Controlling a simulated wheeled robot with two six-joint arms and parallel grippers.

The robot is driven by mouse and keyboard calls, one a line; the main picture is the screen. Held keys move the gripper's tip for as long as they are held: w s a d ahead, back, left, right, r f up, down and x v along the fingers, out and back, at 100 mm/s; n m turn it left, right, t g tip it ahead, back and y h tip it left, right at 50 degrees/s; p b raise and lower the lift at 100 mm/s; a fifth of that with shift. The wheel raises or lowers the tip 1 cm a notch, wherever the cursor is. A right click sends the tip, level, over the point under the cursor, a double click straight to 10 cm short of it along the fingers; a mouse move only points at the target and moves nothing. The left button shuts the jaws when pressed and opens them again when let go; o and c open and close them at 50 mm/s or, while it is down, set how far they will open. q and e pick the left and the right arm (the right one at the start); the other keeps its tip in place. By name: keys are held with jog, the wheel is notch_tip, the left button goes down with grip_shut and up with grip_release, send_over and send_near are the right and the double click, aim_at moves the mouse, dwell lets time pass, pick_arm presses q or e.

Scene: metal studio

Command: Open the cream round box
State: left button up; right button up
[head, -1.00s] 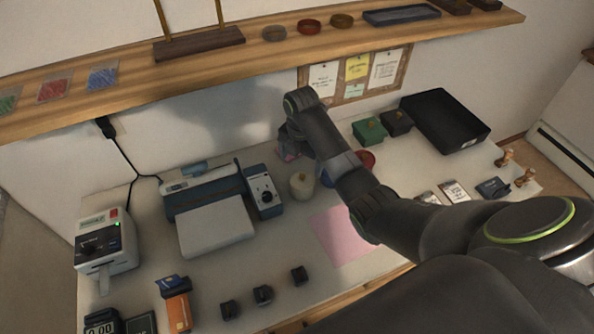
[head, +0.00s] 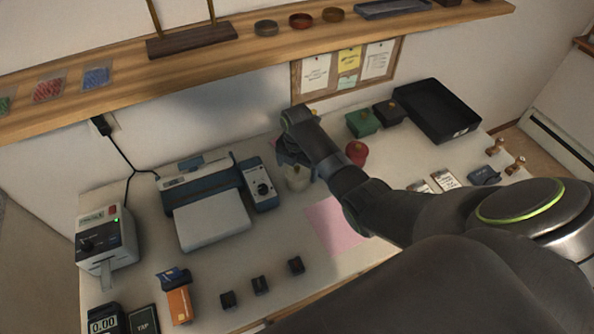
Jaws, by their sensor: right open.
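The cream round box (head: 297,180) stands on the workbench, just right of the blue-and-white device. Its upper part is partly hidden by my right gripper (head: 294,163). My right arm reaches in from the right, and the gripper points down over the box, close to its top. The jaws are open; I cannot tell whether they touch the lid or its knob. My left gripper is not in view.
A red round box (head: 356,153) stands right of my forearm. Green (head: 362,123) and dark (head: 388,113) boxes and a black tray (head: 463,129) are behind it. A pink mat (head: 333,227) lies in front. A wooden shelf (head: 230,60) runs above.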

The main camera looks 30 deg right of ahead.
jog(key=c, duration=1.1)
